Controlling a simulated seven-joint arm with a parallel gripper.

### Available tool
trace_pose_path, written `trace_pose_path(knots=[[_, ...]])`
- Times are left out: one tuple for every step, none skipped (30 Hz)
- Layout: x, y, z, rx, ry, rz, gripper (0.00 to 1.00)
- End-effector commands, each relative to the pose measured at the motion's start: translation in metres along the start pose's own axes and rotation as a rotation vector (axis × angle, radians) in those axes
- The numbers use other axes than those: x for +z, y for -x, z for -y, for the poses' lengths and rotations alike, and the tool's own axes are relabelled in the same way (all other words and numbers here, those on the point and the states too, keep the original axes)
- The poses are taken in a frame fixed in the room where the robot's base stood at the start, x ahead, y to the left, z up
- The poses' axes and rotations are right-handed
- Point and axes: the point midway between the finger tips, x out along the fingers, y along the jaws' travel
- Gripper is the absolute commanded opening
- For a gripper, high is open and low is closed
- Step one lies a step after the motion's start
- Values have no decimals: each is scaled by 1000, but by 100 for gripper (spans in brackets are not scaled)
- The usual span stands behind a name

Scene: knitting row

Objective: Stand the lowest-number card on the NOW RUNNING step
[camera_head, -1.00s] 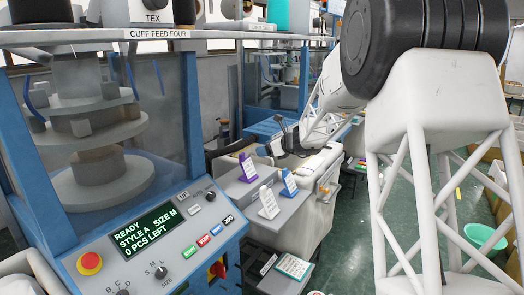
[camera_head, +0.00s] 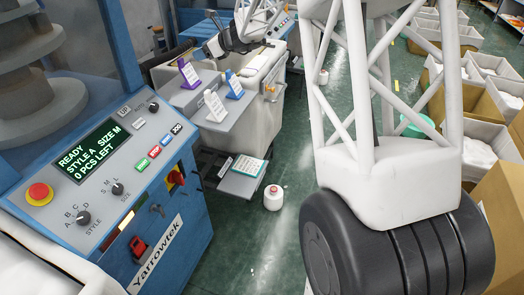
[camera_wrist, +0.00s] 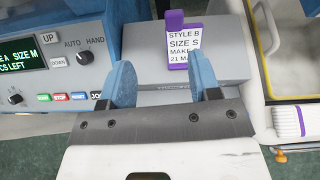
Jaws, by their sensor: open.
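Three cards stand on the grey stepped shelf (camera_head: 218,122) beside the knitting machine: a purple one (camera_head: 189,75), a white one (camera_head: 214,105) and a blue one (camera_head: 234,86). Their print is too small to read in the head view. In the wrist view a purple-backed card (camera_wrist: 184,42) reads "STYLE B SIZE S", then a cut-off line with "21". My gripper (camera_wrist: 163,82) is open and empty, its two blue fingers short of this card. My gripper also shows in the head view (camera_head: 212,38), above and behind the cards. I cannot read a NOW RUNNING label.
The machine panel (camera_head: 95,150) reads "READY, STYLE A, SIZE M, 0 PCS LEFT". A lower shelf (camera_head: 238,184) holds a teal-edged sheet (camera_head: 250,167). A white bottle (camera_head: 274,198) stands on the green floor. A purple-and-white item (camera_wrist: 290,121) lies at right in the wrist view.

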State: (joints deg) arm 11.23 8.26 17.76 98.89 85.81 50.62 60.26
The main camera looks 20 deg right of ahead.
Motion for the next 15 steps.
trace_pose_path(knots=[[5,5,-9,9,31,-9,57],[6,8,-16,17,54,-18,57],[8,12,-25,28,88,-31,57],[10,16,-32,37,117,-41,57],[11,20,-41,48,148,-53,57],[13,25,-53,63,192,-68,57],[14,30,-62,74,226,-80,57],[15,34,-71,87,260,-93,57],[16,41,-84,104,310,-110,57],[16,46,-93,118,347,-124,57],[17,52,-103,130,384,-137,57],[17,58,-115,149,434,-154,57],[17,64,-125,162,472,-166,57],[17,69,-134,177,508,-178,57],[16,76,-147,196,559,-194,57]])
